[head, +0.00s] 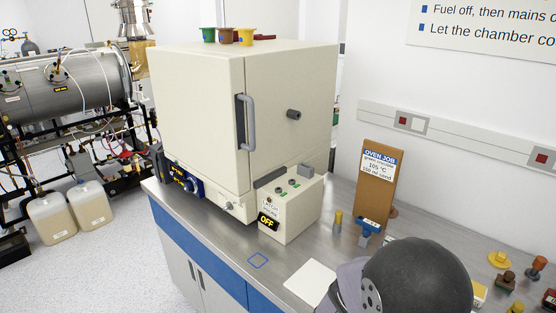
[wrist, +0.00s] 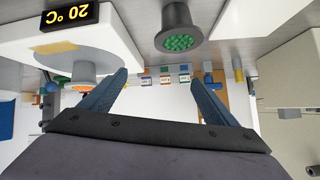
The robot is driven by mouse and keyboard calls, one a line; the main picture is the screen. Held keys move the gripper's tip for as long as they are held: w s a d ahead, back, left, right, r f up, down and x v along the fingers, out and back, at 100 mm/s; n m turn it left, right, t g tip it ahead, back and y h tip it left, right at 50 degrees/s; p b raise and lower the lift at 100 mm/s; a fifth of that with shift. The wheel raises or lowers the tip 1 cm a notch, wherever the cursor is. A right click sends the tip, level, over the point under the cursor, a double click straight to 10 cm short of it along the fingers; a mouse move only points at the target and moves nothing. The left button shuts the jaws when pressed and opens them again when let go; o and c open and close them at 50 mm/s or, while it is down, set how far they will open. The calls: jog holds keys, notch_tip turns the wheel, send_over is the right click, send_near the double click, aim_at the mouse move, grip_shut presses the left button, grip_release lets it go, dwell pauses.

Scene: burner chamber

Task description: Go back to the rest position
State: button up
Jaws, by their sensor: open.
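My gripper (wrist: 160,80) is open in the wrist view. Its two blue-grey fingers stand wide apart with nothing between them. In the head view my dark wrist and forearm fill the lower right, and the fingers are hidden. The cream oven (head: 245,110) stands on the bench with its door shut, apart from my arm. Green (head: 208,35), brown (head: 226,36) and yellow (head: 245,37) crucibles stand on its top.
A control box (head: 290,210) reading OFF sits before the oven. A job card (head: 375,185) stands behind my arm. In the wrist view, a dark cup of green grains (wrist: 178,42) and a white device reading 20 °C (wrist: 70,45) appear beyond the fingers.

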jog(key=s+a+r+n+g+y+p, duration=0.1)
jog(key=s+a+r+n+y+p, duration=0.1)
jog(key=a+n+y, duration=0.35)
jog(key=s+a+r+n+g+y+p, duration=0.1)
jog(key=a+r+n+y+p, duration=0.15)
jog(key=a, duration=0.65)
jog(key=s+d+r+n+g+p, duration=0.1)
jog(key=s+d+n+g, duration=0.15)
jog(key=s, duration=0.45)
jog(key=s+d+r+n+g+p, duration=0.1)
jog(key=s+n+g, duration=0.15)
jog(key=s, duration=0.45)
notch_tip(320, 180, down, 44)
jog(key=m+b, duration=0.1)
jog(key=b, duration=4.3)
jog(key=shift+s+d+f, duration=0.15)
jog(key=shift+f, duration=0.1)
